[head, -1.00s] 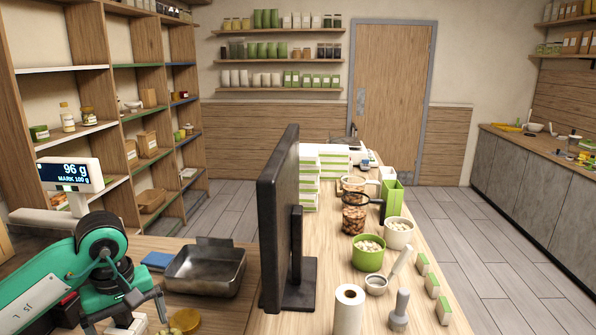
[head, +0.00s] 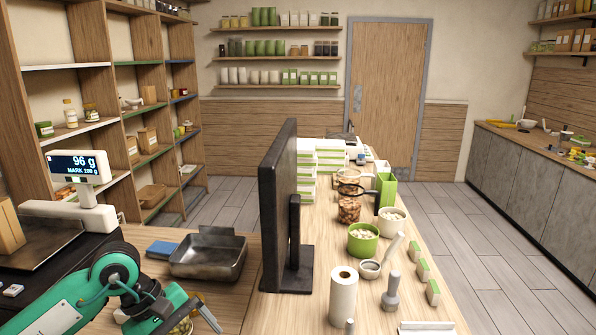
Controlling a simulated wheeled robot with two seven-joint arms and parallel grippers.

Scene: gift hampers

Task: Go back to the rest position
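My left arm is teal and comes in from the lower left. Its gripper (head: 196,322) is low over the wooden counter at the bottom edge, in front of the metal tray. One grey finger shows clearly; the other is mostly hidden, so I cannot tell how far apart they are. A small round jar (head: 183,327) is partly visible beside the fingers, cut by the frame edge. I cannot tell whether the gripper touches it. My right gripper is not in view.
A metal tray (head: 208,255) and blue block (head: 162,248) lie beyond the gripper. A black monitor (head: 278,210) rises right of them. A paper roll (head: 343,296), green bowl (head: 363,240) and white bowl (head: 391,222) crowd the right counter.

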